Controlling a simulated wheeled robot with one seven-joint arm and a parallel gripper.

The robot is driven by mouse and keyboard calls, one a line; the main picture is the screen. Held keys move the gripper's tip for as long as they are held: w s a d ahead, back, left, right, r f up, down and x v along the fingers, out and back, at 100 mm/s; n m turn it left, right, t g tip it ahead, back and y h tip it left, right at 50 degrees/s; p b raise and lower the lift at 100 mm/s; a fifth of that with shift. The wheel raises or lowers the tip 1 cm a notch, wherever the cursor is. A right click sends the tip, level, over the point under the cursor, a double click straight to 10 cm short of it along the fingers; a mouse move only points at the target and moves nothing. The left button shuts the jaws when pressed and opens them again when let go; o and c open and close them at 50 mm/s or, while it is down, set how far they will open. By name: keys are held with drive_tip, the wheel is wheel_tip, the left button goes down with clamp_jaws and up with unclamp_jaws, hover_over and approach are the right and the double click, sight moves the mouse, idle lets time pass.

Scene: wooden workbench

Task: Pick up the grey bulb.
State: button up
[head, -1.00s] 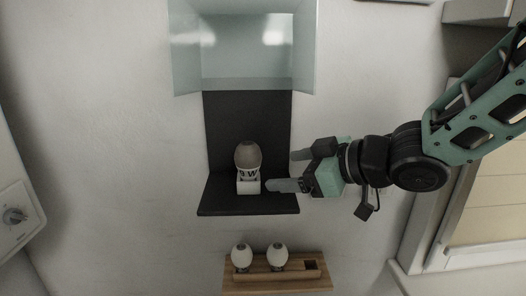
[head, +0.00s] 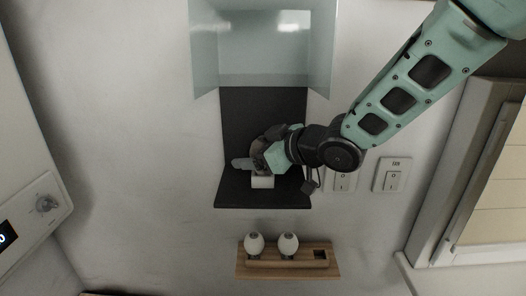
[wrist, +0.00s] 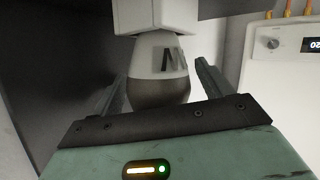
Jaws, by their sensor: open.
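The grey bulb (head: 258,146) stands upright in a white socket block (head: 262,182) on the dark shelf. My gripper (head: 254,151) has come in from the right and covers much of the bulb in the head view. In the wrist view the grey bulb (wrist: 158,72) shows its grey dome and its white neck with dark lettering. The open fingers of my gripper (wrist: 159,76) stand on either side of it, with gaps visible. The white socket (wrist: 157,14) shows at the top of the wrist view.
A wooden rack (head: 326,268) below the shelf holds two white bulbs and has one empty square hole. A pale green open-fronted hood (head: 262,45) is above the dark panel. Wall switches (head: 391,180) sit to the right. A white control box (head: 30,215) is at the left.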

drive_tip(key=c, duration=1)
drive_tip(key=shift+c, duration=0.2)
